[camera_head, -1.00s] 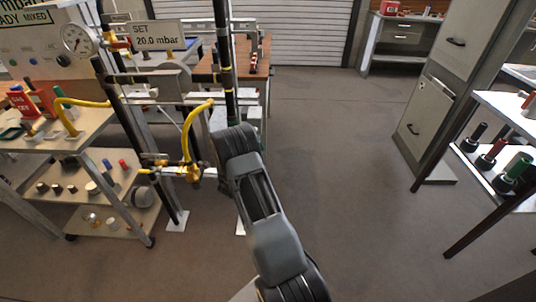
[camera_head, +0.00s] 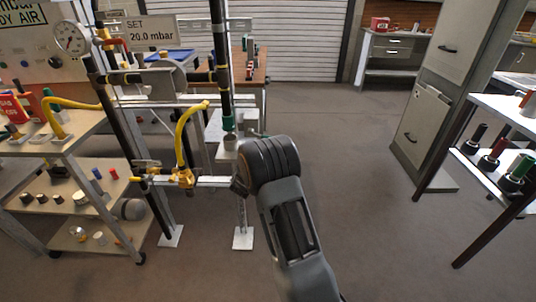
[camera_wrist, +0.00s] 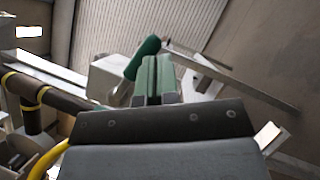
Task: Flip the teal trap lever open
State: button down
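The teal lever (camera_wrist: 143,56) shows in the wrist view as a short rounded bar, slanting from upper right to lower left. My gripper (camera_wrist: 158,62) has two green-faced fingers side by side with almost no gap, and they look shut. The lever's bar is just beyond and left of the fingertips, not between them; I cannot tell whether they touch. In the head view a teal fitting (camera_head: 228,124) sits low on the black vertical pipe (camera_head: 220,60), above a grey cup (camera_head: 230,142). My arm hides the fingertips there.
A yellow hose (camera_head: 182,130) and brass valve (camera_head: 184,177) stand left of my arm. A shelf cart (camera_head: 90,190) is at the left, a tall grey cabinet (camera_head: 440,110) and white shelf (camera_head: 510,130) at the right. The floor (camera_head: 345,140) between is clear.

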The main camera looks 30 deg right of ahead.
jog(key=shift+s+d+r+b, duration=0.2)
jog(key=shift+d+r+b, duration=0.25)
jog(key=shift+r+b, duration=0.25)
jog(key=shift+r, duration=0.15)
dwell(0.3)
jog(key=s+a+f+b, duration=0.3)
jog(key=s+a+f, duration=0.2)
jog(key=s+f, duration=0.3)
jog(key=shift+s+f, duration=0.15)
jog(key=shift+f, duration=0.3)
dwell(0.5)
